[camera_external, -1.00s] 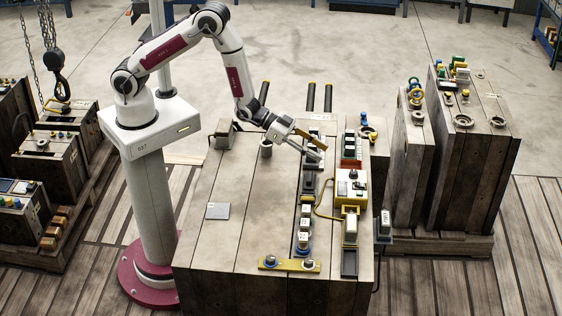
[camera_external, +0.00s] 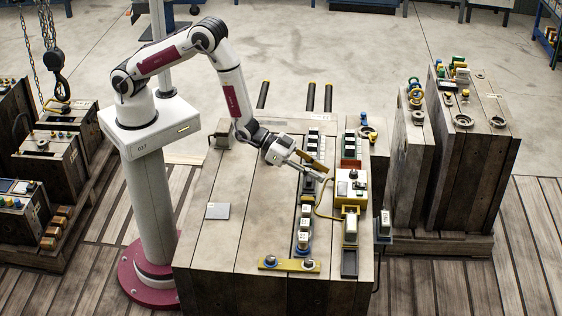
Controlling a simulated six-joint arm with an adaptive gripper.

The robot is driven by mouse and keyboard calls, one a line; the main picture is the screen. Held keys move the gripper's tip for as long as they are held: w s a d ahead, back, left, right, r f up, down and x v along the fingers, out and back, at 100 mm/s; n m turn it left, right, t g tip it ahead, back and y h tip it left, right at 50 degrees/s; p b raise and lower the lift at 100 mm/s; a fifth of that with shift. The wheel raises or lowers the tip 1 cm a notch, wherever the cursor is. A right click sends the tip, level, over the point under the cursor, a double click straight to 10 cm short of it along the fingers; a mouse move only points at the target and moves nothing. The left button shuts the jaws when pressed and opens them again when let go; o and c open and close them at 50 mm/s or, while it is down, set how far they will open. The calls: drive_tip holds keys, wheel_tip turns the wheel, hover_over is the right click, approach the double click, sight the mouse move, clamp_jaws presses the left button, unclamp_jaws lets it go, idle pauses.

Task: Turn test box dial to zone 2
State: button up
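The test box (camera_external: 345,203) is a small yellow box with a pale top, near the right side of the large wooden-sided mould block (camera_external: 240,240). A dark knob-like part (camera_external: 353,174) shows on its top, but the dial's setting is too small to read. My gripper (camera_external: 324,171) is just left of the box's upper left part, over the row of connectors. Its two fingers look spread apart, with nothing seen between them. I cannot tell whether a finger touches anything.
A yellow cable (camera_external: 322,213) loops left of the box. Dark and white connectors (camera_external: 304,222) line the block, with a yellow bar (camera_external: 289,265) at its front. A grey plate (camera_external: 217,211) lies on the left part, which is mostly clear. Other mould blocks (camera_external: 470,150) stand at right.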

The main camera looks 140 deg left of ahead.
sight(353, 172)
drive_tip(key=shift+w+a+n+g+y, duration=0.6)
drive_tip(key=shift+w+n+g+y, duration=1)
drive_tip(key=shift+w+n+y, duration=0.7)
drive_tip(key=s+a+n+g, duration=0.1)
drive_tip(key=s+n+g+y, duration=0.1)
drive_tip(key=g, duration=0.1)
drive_tip(key=s+a+n+g, duration=0.1)
drive_tip(key=s, duration=0.1)
drive_tip(key=shift+a+f, duration=0.3)
drive_tip(key=shift+f, duration=0.05)
drive_tip(key=shift+a, duration=0.15)
drive_tip(key=shift+x, duration=3.8)
drive_tip(key=shift+s, duration=0.1)
